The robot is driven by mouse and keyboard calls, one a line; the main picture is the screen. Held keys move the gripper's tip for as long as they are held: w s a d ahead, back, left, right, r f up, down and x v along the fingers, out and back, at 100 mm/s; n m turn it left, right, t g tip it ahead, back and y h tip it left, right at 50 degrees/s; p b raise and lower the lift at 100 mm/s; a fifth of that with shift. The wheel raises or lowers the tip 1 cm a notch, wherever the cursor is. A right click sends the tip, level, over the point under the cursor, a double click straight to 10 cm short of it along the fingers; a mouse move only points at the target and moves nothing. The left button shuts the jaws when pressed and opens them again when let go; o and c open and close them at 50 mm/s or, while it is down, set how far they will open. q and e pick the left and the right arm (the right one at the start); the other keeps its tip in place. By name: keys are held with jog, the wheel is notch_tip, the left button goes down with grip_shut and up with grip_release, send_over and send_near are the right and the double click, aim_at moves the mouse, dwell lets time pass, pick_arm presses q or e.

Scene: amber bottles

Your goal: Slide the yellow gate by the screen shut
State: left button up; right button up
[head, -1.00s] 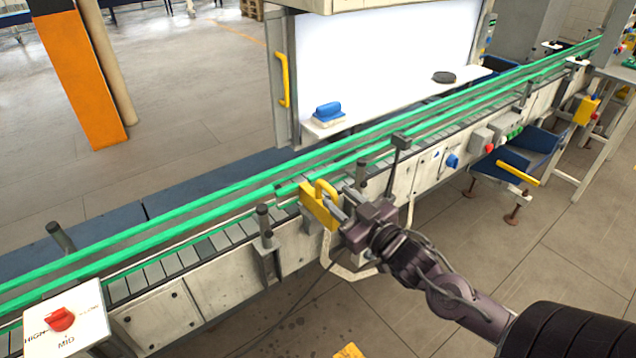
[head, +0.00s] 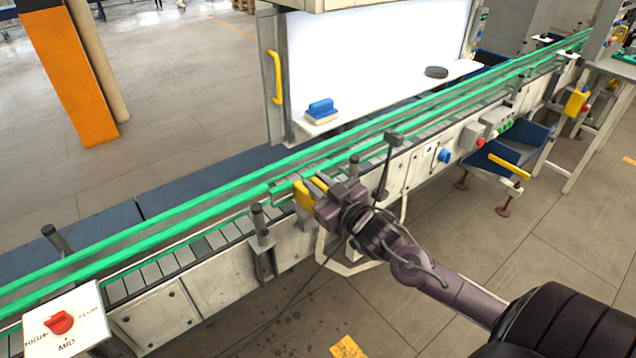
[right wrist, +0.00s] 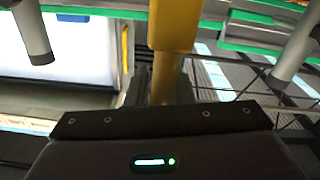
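The yellow gate (head: 304,196) stands at the conveyor's near side, below the screen (head: 375,60). My right gripper (head: 314,186) is right at it and covers much of it. Its grey fingers look parted, with the gate's yellow handle between them; I cannot tell whether they touch it. In the right wrist view, the yellow gate (right wrist: 177,25) is straight ahead, its narrow handle reaching down to my dark palm edge. The fingertips are not clear there. My left gripper is not in view.
Green guide rails (head: 140,240) run along the conveyor. Dark-capped posts (head: 258,222) stand close on both sides of the gate. A blue-handled block (head: 321,110) sits on the screen's ledge. A red selector knob (head: 59,322) is at lower left.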

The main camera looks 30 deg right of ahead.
aim_at(302, 185)
grip_shut()
jog(key=w, duration=0.3)
jog(key=w+b, duration=0.1)
jog(key=w, duration=0.2)
jog(key=shift+w+a, duration=0.2)
jog(key=shift+w, duration=0.05)
jog(key=shift+s+r, duration=0.1)
jog(key=shift+r, duration=0.1)
jog(key=shift+d, duration=0.1)
